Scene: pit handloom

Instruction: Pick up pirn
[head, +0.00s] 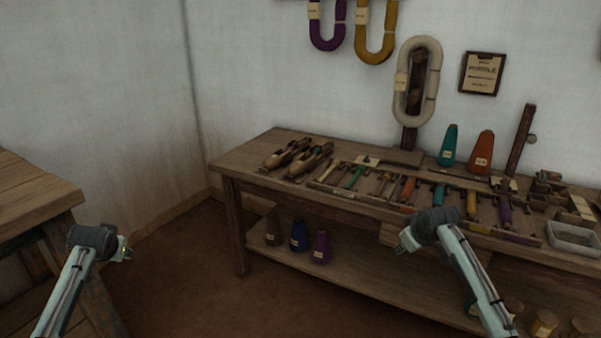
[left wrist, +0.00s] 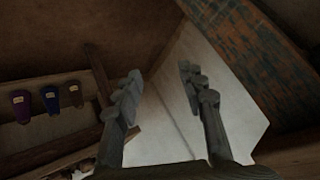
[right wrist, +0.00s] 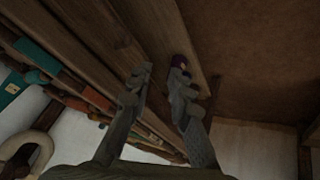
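Several pirns wound in coloured yarn lie in a row in a shallow rack on the wooden bench (head: 255,158). They include a green pirn (head: 354,177), an orange pirn (head: 408,188) and a purple pirn (head: 505,211). My right gripper (head: 403,246) is in front of the bench's front edge, below the rack. In the right wrist view its fingers (right wrist: 160,85) are apart with nothing between them. My left gripper (head: 124,250) is over the floor beside the left table, far from the pirns. In the left wrist view its fingers (left wrist: 157,85) are apart and empty.
Two wooden shuttles (head: 287,153) lie at the bench's left end. Teal (head: 448,146) and orange (head: 480,153) cones stand behind the rack. A grey tray (head: 573,239) is at the right. More cones (head: 298,236) stand on the lower shelf. Another table (head: 35,190) is at left, with open floor between.

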